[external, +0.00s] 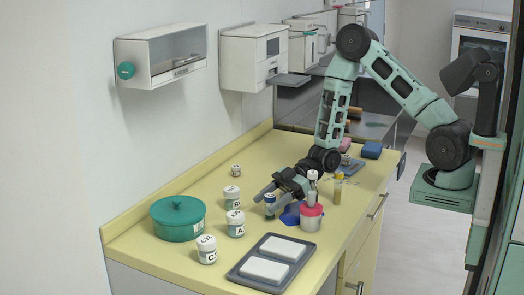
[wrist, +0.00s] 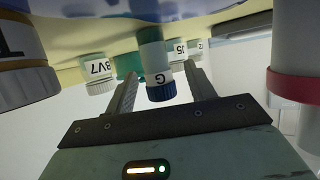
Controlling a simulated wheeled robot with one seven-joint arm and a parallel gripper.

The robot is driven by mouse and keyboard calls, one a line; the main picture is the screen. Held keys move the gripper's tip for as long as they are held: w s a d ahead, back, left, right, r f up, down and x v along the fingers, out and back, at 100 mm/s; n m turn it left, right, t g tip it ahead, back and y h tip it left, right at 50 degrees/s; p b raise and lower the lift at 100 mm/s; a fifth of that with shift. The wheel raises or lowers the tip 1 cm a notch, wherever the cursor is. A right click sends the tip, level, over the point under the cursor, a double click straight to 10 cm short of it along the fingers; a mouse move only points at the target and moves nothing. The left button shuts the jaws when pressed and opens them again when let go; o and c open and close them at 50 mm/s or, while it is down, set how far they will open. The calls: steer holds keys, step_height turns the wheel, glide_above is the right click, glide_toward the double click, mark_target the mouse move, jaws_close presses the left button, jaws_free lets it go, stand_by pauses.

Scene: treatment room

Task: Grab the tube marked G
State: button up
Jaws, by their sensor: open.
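The tube marked G (wrist: 156,62) has a white label and a dark blue cap. In the wrist view, which is upside down, it stands between the two fingers of my gripper (wrist: 161,70), with a gap visible on each side. My gripper is open and holds nothing.
White labelled jars (external: 235,226), a green lidded pot (external: 178,220) and a grey tray (external: 240,272) are to the left and front. A BV7 jar (wrist: 97,70) shows behind the tube.

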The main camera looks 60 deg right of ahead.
steer(key=c, duration=1)
steer(key=shift+r, duration=0.2)
steer(key=shift+c, duration=0.2)
